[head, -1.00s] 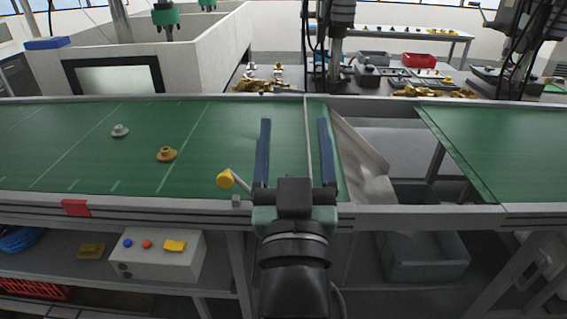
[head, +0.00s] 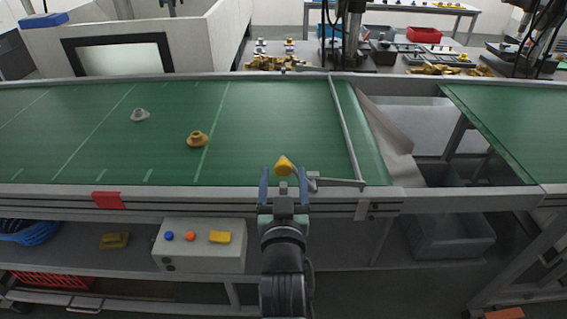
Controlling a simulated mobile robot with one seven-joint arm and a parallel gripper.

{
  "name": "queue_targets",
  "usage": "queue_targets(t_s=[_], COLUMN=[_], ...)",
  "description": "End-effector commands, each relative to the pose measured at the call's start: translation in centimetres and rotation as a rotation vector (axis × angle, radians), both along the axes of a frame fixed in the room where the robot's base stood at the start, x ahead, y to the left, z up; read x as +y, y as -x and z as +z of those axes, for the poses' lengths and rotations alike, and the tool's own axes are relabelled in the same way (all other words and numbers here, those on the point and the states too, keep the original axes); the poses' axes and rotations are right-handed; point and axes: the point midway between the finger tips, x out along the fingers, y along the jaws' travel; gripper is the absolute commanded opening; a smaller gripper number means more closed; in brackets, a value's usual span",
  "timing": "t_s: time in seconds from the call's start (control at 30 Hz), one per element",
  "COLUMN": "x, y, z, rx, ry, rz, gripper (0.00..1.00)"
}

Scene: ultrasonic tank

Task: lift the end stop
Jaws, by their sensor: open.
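The end stop is a thin grey bar (head: 346,126) lying across the green belt near its right end. A grey lever runs left from its near end along the belt's front rail to a yellow knob (head: 284,163). My gripper (head: 284,176) is open, with its blue fingers pointing away from me at the belt's front edge. The knob shows between the fingertips. I cannot tell whether a finger touches it or how the heights compare.
A brown flanged part (head: 197,139) and a grey one (head: 139,115) lie on the belt (head: 250,115), left of the bar. Right of the belt's end is a gap with a grey bin (head: 450,238) below. A control box (head: 200,245) stands on the shelf under the belt.

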Motion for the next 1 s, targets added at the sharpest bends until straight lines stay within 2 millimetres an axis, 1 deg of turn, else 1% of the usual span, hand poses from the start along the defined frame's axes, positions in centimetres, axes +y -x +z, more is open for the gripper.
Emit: queue_targets(t_s=[0.03, 0.1, 0.23, 0.4, 0.63, 0.67, 0.7, 0.97, 1.0], x=[0.0, 0.0, 0.0, 0.0, 0.0, 0.0, 0.0, 0.0, 0.0], y=[-0.8, -1.7, -2.8, -3.4, -3.5, -3.5, -3.5, -3.4, -3.4], z=[0.2, 0.1, 0.1, 0.0, 0.0, 0.0, 0.0, 0.0, 0.0], rx=[-0.001, 0.000, -0.001, -0.001, 0.000, 0.000, 0.000, 0.000, 0.000], ry=[0.002, 0.002, 0.001, 0.000, 0.000, 0.000, 0.000, 0.000, 0.000], rz=[0.001, 0.000, 0.000, 0.000, 0.000, 0.000, 0.000, 0.000, 0.000], gripper=[0.74, 0.74, 0.74, 0.74, 0.74, 0.72, 0.65, 0.18, 0.11])
